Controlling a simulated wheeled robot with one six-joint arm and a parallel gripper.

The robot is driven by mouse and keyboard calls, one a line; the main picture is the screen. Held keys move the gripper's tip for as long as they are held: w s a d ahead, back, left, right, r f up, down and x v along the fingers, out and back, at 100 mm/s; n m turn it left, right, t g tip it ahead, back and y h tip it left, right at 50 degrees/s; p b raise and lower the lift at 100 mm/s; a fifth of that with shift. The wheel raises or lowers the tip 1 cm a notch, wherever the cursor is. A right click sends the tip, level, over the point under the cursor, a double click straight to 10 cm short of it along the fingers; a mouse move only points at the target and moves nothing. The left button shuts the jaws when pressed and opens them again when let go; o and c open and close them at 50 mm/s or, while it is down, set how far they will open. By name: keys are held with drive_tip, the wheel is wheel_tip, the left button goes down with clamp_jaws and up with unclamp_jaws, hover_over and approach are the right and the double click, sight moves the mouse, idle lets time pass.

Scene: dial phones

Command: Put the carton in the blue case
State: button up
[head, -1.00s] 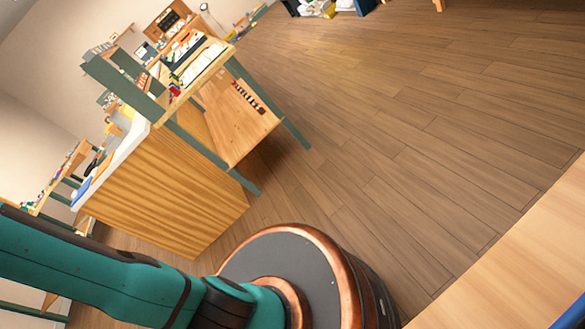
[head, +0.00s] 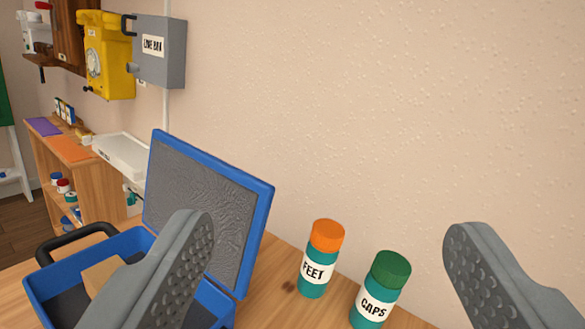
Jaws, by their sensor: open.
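The blue case (head: 262,235) stands open on the wooden table at the lower left, its grey-lined lid raised near the wall. A flat tan piece (head: 102,274) shows inside the case, partly hidden by my left finger. I cannot tell whether it is the carton or part of the case; no other carton is clear in view. My gripper (head: 328,232) is open, its two grey fingers wide apart with nothing held between them. The left finger overlaps the case in the picture; the right one is in front of the wall.
An orange-capped FEET bottle (head: 315,270) and a green-capped CAPS bottle (head: 378,297) stand on the table (head: 268,280) right of the case. A yellow phone (head: 107,60) and a grey LINE BOX (head: 163,62) hang on the wall. A low shelf (head: 75,175) is behind left.

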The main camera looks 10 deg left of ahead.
drive_tip(key=s+d+f+m+g+h, duration=0.1)
drive_tip(key=s+d+f+m+h, duration=0.2)
drive_tip(key=s, duration=0.7)
drive_tip(key=shift+s+d+f+m, duration=0.3)
drive_tip(key=shift+d+f+m, duration=0.2)
drive_tip(key=shift+d+f, duration=0.4)
